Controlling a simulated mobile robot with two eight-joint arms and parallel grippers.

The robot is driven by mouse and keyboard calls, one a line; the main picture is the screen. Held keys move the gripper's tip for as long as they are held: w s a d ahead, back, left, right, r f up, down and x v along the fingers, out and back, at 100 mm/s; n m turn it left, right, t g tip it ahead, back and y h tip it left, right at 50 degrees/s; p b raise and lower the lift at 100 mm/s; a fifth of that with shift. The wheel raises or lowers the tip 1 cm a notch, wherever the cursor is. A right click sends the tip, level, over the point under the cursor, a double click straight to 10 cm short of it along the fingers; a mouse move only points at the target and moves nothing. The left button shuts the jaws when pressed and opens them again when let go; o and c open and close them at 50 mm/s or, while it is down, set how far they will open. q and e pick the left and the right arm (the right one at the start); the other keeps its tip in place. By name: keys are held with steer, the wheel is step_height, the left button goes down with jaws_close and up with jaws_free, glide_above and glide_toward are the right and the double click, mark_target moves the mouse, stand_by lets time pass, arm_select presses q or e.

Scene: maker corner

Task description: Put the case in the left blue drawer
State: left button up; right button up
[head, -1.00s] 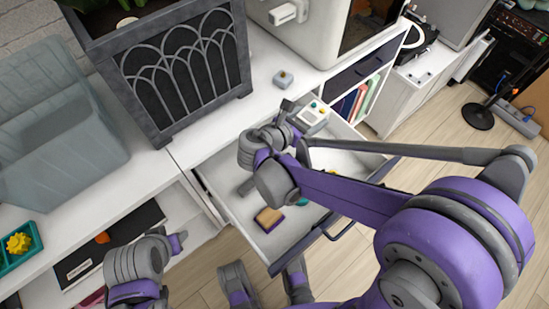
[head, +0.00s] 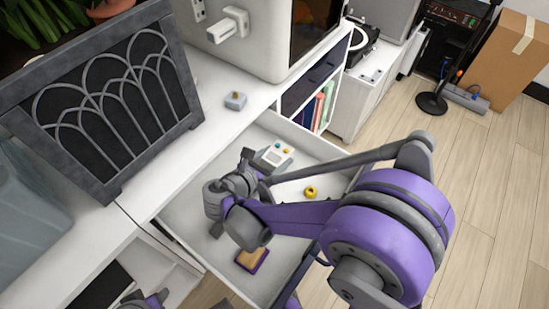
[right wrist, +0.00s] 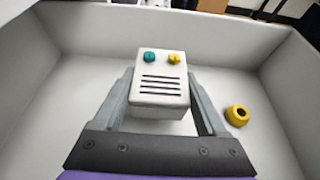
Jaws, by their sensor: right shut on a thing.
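The case is a small white-grey box (head: 272,156) with a teal and a yellow knob on top. In the right wrist view the case (right wrist: 160,88) shows dark slots and sits between the two fingers. My right gripper (right wrist: 160,100) is shut on it. The case is within the walls of the open white-lined drawer (head: 190,222), near its back; I cannot tell whether it touches the drawer floor. The drawer's dark front is mostly hidden behind my right arm. Only a bit of my left arm shows at the bottom edge in the head view; its fingers are not clear.
A yellow ring (head: 311,192) and a tan and purple block (head: 252,259) lie in the drawer. A dark arched planter (head: 105,105) stands at left. Another blue-drawer unit (head: 315,78) is behind.

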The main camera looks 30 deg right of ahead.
steer(key=shift+f+b, duration=0.4)
steer(key=shift+f, duration=0.15)
steer(key=o, duration=1.4)
steer(key=shift+r, duration=0.2)
steer(key=shift+s+a+r+p, duration=0.2)
steer(key=shift+a+r+p, duration=0.3)
steer(key=shift+r+p, duration=0.2)
steer(key=p+v, duration=0.2)
steer(key=v, duration=0.8)
steer(key=shift+s+a+r, duration=0.1)
steer(key=shift+s+a, duration=0.15)
steer(key=shift+a, duration=0.1)
